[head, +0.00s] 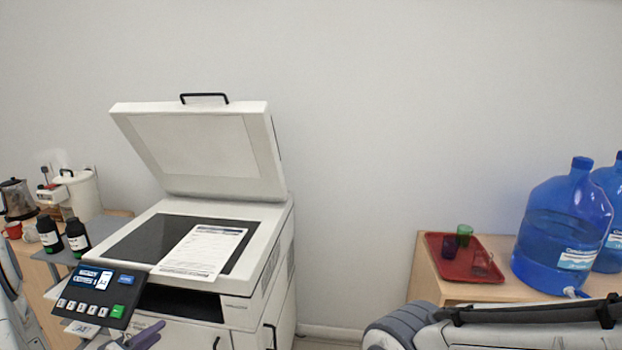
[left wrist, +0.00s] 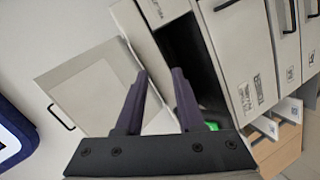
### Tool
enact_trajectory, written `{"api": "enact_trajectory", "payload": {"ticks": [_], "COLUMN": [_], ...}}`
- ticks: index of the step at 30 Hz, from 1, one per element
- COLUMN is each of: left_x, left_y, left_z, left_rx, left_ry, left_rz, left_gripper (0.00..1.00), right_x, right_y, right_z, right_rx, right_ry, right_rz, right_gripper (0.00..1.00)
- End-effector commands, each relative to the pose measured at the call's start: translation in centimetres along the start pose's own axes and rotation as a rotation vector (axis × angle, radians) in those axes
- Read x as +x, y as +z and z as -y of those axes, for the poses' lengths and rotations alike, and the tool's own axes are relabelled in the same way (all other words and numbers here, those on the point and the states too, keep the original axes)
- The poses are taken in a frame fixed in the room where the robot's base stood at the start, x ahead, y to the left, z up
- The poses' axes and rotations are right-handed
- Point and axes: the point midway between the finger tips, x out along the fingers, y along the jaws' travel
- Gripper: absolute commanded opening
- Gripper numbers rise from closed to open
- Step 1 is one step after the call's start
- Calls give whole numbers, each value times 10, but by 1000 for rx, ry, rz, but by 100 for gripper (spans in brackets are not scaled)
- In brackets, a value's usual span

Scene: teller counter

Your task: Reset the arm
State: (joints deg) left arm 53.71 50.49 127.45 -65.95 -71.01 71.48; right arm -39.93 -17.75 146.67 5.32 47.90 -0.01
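My left gripper (head: 138,336) shows at the bottom left of the head view, in front of the copier (head: 244,285) and just below its control panel (head: 97,294). In the left wrist view its two dark fingers (left wrist: 160,74) stand apart with nothing held between them. The copier's lid (head: 205,150) is raised. A printed sheet (head: 203,250) lies on the dark glass and overhangs its front edge. My right gripper is not in view.
Dark bottles (head: 76,238) stand left of the copier, near a white canister (head: 80,190) and a red cup (head: 13,230). At right, a wooden table holds a red tray (head: 455,270) with cups and large blue water jugs (head: 562,228).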

Motion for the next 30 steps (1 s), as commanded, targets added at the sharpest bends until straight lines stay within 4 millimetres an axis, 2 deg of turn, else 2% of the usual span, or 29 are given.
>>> {"api": "enact_trajectory", "payload": {"ticks": [5, 8, 11, 14, 17, 20, 24, 27, 30], "left_x": [35, 52, 60, 53, 29, -10, -85, -136, -177], "left_y": [22, 44, 77, 118, 166, 218, 287, 320, 340], "left_z": [-31, -57, -90, -123, -152, -175, -193, -197, -197], "left_rx": [234, 405, 597, 767, 911, 1037, 1187, 1266, 1318], "left_ry": [-145, -248, -356, -445, -511, -546, -541, -508, -472], "left_rz": [78, 135, 213, 306, 426, 579, 842, 1020, 1162], "left_gripper": [37, 37, 37, 37, 37, 37, 37, 37, 37], "right_x": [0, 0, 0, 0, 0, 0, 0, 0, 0], "right_y": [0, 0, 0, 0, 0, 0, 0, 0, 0], "right_z": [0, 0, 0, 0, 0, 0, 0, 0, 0], "right_rx": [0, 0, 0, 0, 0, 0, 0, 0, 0], "right_ry": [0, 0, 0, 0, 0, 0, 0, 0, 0], "right_rz": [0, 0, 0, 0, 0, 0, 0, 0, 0], "right_gripper": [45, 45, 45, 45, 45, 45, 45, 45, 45]}}
